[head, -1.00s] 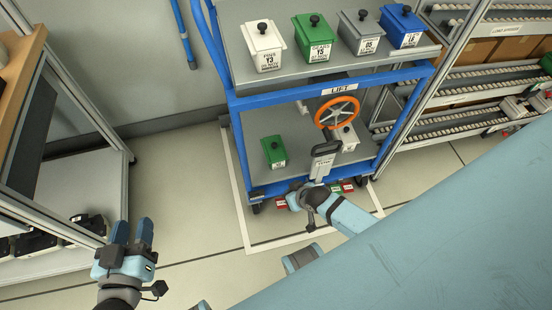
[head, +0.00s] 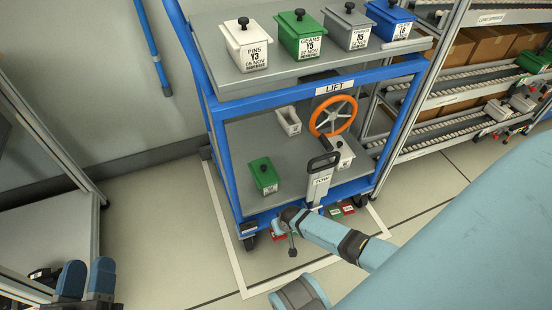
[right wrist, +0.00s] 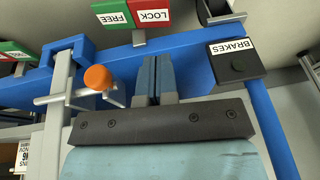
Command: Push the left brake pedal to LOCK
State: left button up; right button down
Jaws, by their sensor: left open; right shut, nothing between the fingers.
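The left brake pedal (head: 277,237) shows as a bit of red at the cart's lower front edge, partly hidden by my right gripper (head: 283,226). In the right wrist view a pedal with a green FREE half and a red LOCK half (right wrist: 152,16) appears upside down, just beyond the fingertips of my right gripper (right wrist: 154,62). The fingers are shut and empty; I cannot tell whether they touch the pedal. The right brake pedal (head: 341,208), green and red, is right of the tow handle. My left gripper (head: 86,278) is open and empty at lower left, away from the cart.
The blue cart (head: 300,90) carries lidded bins on top and smaller bins below. An orange handwheel (head: 333,116) and a TOW handle (head: 320,180) stand at its front. The right wrist view shows a black BRAKES box (right wrist: 236,58) and an orange knob (right wrist: 97,78). Floor left of the cart is clear.

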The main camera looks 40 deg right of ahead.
jog(key=b, duration=0.5)
send_over(278, 238)
notch_tip(278, 238, down, 7)
jog(key=shift+a+f, duration=0.1)
jog(key=shift+b+x, duration=0.75)
jog(key=shift+x, duration=0.2)
pick_arm(q)
notch_tip(278, 238, down, 7)
jog(key=w+m+g, duration=0.1)
jog(key=g, duration=0.1)
jog(key=shift+m, duration=0.4)
pick_arm(e)
jog(key=shift+f, duration=0.3)
pick_arm(q)
jog(key=shift+a, duration=0.1)
